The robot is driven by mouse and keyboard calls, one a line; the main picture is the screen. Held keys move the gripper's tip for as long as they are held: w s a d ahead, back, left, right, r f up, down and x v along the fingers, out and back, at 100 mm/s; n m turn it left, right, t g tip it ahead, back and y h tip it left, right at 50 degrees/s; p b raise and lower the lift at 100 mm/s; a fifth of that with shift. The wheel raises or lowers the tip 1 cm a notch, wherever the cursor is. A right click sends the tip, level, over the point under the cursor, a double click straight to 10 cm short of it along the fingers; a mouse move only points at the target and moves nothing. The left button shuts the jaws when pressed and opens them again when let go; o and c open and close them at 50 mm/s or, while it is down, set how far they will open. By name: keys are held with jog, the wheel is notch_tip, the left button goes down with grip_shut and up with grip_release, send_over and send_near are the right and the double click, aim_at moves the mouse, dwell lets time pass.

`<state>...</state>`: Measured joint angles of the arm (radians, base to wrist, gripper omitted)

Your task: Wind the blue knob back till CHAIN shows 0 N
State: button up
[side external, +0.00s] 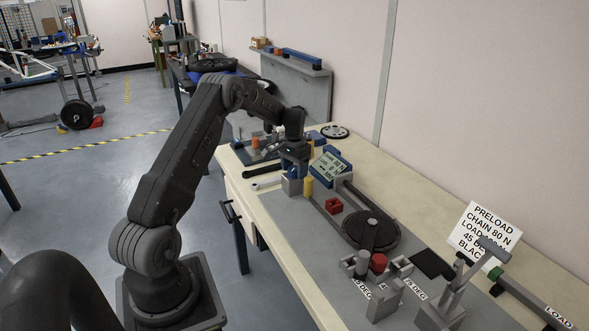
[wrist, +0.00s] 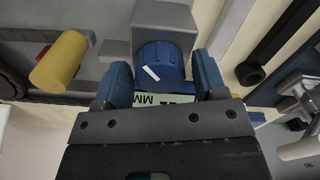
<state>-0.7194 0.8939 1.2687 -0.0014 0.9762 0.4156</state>
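The blue knob (wrist: 160,68), with a white mark across its face, projects from a grey block (wrist: 165,18) in the wrist view. My gripper (wrist: 162,78) has its two blue fingers on either side of the knob, with narrow gaps seeming to show between them and it. In the side view my gripper (side external: 294,158) points down over the grey block, and its fingers hide most of the knob. A display (side external: 331,165) stands just right of it; its lines are too small to read surely, so the CHAIN value is unclear.
A yellow cylinder (side external: 308,187) stands close to the block; it also shows in the wrist view (wrist: 60,60). A red block (side external: 333,205), a dark chainring with crank (side external: 372,229) and a PRELOAD sign (side external: 483,232) are farther right. Black and white bars lie left of the block.

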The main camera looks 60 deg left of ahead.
jog(key=c, duration=0.7)
jog(key=n, duration=0.3)
jog(key=shift+n, duration=0.4)
jog(key=n, duration=0.3)
jog(key=shift+n, duration=0.3)
jog(key=n, duration=0.3)
jog(key=shift+n, duration=2.2)
